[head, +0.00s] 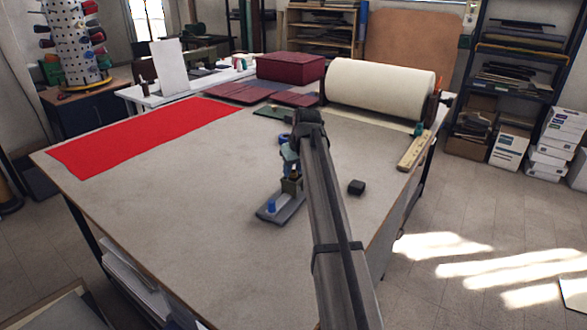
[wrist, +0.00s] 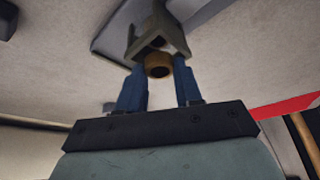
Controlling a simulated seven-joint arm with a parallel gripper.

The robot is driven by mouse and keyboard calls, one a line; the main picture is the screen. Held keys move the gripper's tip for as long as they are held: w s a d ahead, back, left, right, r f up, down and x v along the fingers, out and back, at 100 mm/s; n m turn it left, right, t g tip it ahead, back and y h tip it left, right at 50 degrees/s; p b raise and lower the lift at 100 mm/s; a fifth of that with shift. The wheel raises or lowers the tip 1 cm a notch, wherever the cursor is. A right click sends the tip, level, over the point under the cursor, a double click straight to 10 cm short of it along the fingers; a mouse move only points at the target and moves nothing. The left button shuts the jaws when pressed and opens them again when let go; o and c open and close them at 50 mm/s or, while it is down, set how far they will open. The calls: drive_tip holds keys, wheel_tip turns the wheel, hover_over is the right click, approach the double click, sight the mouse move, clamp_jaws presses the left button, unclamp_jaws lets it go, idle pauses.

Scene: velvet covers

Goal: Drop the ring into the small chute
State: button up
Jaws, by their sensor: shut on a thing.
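My gripper (wrist: 158,72) shows its two blue fingers in the wrist view, shut on a small brown-gold ring (wrist: 158,66) between their tips. The small chute (wrist: 158,27), a grey-olive square piece with a dark opening, appears right beside the ring. Whether the ring touches it I cannot tell. In the head view the chute (head: 291,187) stands on a grey base plate (head: 285,217) in the middle of the table, with my gripper (head: 292,174) just above it. The ring is too small to make out clearly there.
A small blue piece (head: 271,207) stands on the base plate's near end. Red cloth (head: 150,135) covers the far left, and a large cream roll (head: 380,87) lies at the back. The table's front left is clear.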

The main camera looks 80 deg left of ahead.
idle(0.4)
drive_tip(key=o, duration=1.1)
drive_tip(key=shift+r, duration=3)
